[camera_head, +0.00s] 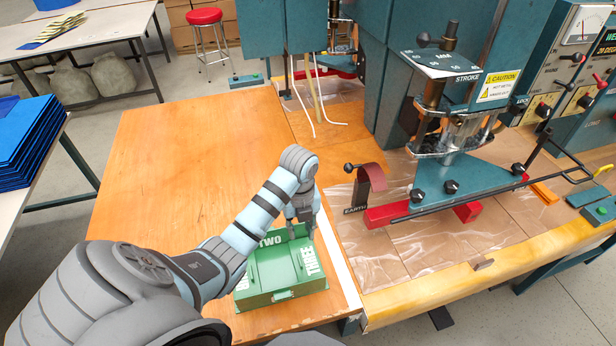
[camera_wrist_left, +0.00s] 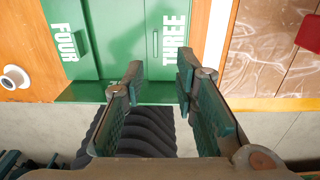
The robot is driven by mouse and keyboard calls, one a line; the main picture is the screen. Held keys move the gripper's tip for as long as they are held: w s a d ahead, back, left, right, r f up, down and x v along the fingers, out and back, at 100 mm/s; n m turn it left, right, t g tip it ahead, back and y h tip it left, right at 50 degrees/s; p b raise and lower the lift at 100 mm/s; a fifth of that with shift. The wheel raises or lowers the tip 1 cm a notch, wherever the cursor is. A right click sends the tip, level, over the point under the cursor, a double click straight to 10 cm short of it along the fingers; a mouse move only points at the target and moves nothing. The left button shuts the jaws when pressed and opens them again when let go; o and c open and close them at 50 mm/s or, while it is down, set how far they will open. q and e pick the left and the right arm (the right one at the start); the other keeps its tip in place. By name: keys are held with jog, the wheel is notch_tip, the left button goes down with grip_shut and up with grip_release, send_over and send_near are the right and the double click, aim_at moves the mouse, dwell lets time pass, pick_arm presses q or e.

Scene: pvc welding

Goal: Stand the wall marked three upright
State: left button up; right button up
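A green panel assembly (camera_head: 272,268) lies near the front right of the wooden table. Its wall marked TWO (camera_head: 271,240) stands up at the back. The wall marked THREE (camera_head: 311,262) is on the right side and looks flat or nearly so; its marking also shows in the left wrist view (camera_wrist_left: 174,38). The wall marked FOUR (camera_wrist_left: 66,42) is at the left in the wrist view. My left gripper (camera_head: 302,226) is over the back right of the assembly. In the wrist view its fingers (camera_wrist_left: 160,75) are apart with nothing between them. My right gripper is not seen.
The wooden table (camera_head: 170,165) is clear at the left and back. Blue sheets (camera_head: 25,140) are stacked on a side table.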

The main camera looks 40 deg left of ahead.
aim_at(300, 260)
pick_arm(q)
jog(key=f, duration=0.3)
jog(key=s+f+b, duration=0.1)
jog(key=f, duration=0.2)
jog(key=s+f, duration=0.1)
jog(key=f, duration=0.2)
jog(key=shift+s+d+f+b, duration=0.2)
jog(key=shift+b, duration=0.15)
jog(key=f, duration=0.1)
jog(key=w+f, duration=0.1)
jog(key=f, duration=0.1)
jog(key=shift+w, duration=0.2)
jog(key=shift+f, duration=0.1)
jog(key=shift+s+r, duration=0.2)
jog(key=shift+s, duration=0.05)
jog(key=shift+c, duration=0.2)
jog(key=shift+s, duration=0.1)
grip_shut()
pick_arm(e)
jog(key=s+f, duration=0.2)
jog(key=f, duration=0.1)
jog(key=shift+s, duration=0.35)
